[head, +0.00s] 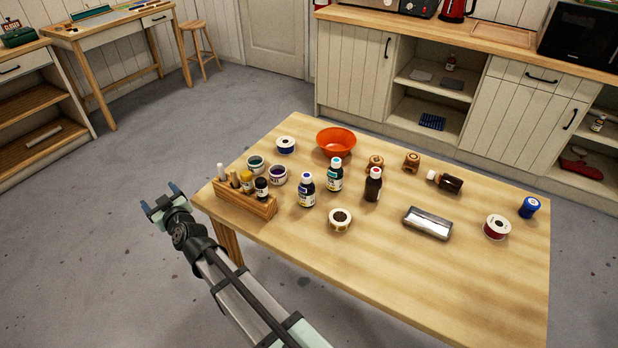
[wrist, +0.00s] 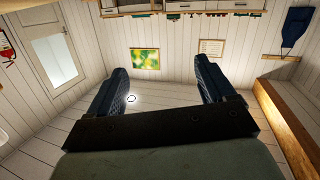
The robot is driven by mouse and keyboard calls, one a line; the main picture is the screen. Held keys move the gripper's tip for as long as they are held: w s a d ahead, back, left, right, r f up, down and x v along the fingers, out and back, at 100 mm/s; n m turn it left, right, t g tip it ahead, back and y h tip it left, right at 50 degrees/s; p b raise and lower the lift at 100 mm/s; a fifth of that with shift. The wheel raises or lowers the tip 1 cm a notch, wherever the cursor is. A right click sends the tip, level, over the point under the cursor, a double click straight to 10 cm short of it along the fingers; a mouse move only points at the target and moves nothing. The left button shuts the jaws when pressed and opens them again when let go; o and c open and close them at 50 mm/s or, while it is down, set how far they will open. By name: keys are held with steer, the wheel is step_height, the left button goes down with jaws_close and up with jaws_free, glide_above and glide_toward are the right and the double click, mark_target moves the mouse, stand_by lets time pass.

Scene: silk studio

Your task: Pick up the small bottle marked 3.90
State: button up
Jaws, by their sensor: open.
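Several small bottles stand on the wooden table (head: 400,270); I cannot read 3.90 on any. Two dark bottles with pale labels, a front one (head: 306,190) and a back one (head: 335,175), stand mid-left. A dark brown bottle (head: 373,186) stands to their right, and another brown bottle (head: 447,182) lies on its side. My gripper (head: 161,197) is open and empty, left of the table. In the wrist view its fingers (wrist: 162,68) are apart with only the room between them.
Spools and small jars (head: 256,163) surround the bottles. An orange bowl (head: 336,142) stands behind, with a grey tray (head: 428,223) and a red-and-white spool (head: 497,227) to the right. The table's front right is clear. Open floor lies around my gripper.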

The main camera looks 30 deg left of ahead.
steer(key=w+r+m+h, duration=0.1)
steer(key=w+r+m, duration=0.45)
steer(key=w, duration=0.55)
steer(key=w+r+m+h, duration=0.1)
steer(key=w+r+m, duration=0.3)
steer(key=w+r, duration=0.5)
steer(key=n+g+h, duration=0.5)
steer(key=n+h, duration=0.4)
steer(key=h, duration=0.5)
glide_above(337, 160)
step_height(337, 160, down, 14)
steer(key=shift+f, duration=0.1)
steer(key=c, duration=1.2)
